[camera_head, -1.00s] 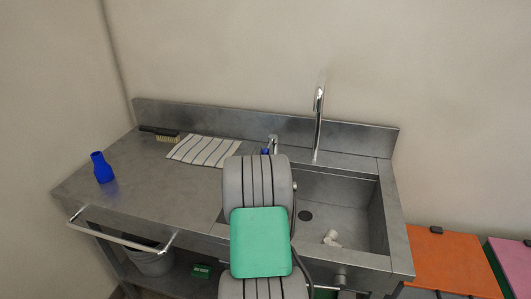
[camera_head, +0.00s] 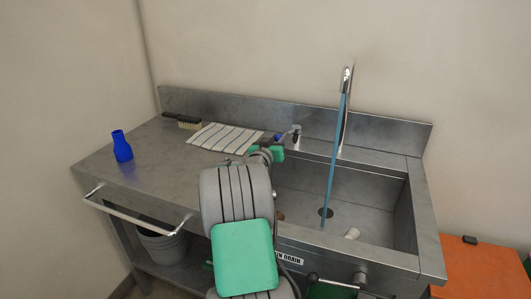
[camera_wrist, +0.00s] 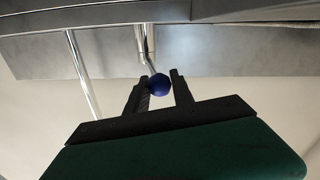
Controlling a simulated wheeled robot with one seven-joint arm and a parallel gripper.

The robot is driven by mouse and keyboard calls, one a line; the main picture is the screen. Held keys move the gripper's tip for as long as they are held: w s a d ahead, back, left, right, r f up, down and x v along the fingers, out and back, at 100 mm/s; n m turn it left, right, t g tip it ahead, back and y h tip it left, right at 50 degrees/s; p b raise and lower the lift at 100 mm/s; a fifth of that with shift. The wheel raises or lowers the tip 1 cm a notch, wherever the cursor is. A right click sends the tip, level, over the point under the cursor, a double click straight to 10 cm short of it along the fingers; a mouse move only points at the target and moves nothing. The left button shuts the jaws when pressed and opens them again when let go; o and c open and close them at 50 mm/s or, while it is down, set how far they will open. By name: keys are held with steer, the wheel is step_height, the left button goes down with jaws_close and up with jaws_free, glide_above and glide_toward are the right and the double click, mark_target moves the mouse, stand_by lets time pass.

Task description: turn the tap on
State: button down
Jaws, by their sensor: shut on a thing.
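The chrome tap (camera_head: 346,82) stands at the back of the steel sink (camera_head: 352,185). A blue stream of water (camera_head: 334,160) runs from its spout down to the drain (camera_head: 326,212). The tap's lever (camera_head: 295,133) is left of the spout. In the wrist view the lever's blue knob (camera_wrist: 159,87) lies between the two dark fingers of my gripper (camera_wrist: 160,88), which is shut on it. In the head view my arm partly hides the gripper. The tap's spout pipe also shows in the wrist view (camera_wrist: 82,75).
A striped cloth (camera_head: 225,138), a brush (camera_head: 186,122) and a blue bottle-shaped piece (camera_head: 122,146) lie or stand on the counter left of the sink. A pale fitting (camera_head: 352,234) lies in the sink. A grey bucket (camera_head: 162,246) is below. An orange surface (camera_head: 478,268) is at right.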

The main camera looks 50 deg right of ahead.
steer(key=shift+s+m+g, duration=0.1)
steer(key=shift+m+g, duration=0.2)
steer(key=c, duration=1.1)
jaws_free()
steer(key=s+a, duration=0.1)
steer(key=a, duration=0.6)
steer(key=shift+s+a, duration=0.2)
steer(key=shift+a, duration=0.1)
steer(key=shift+c, duration=0.2)
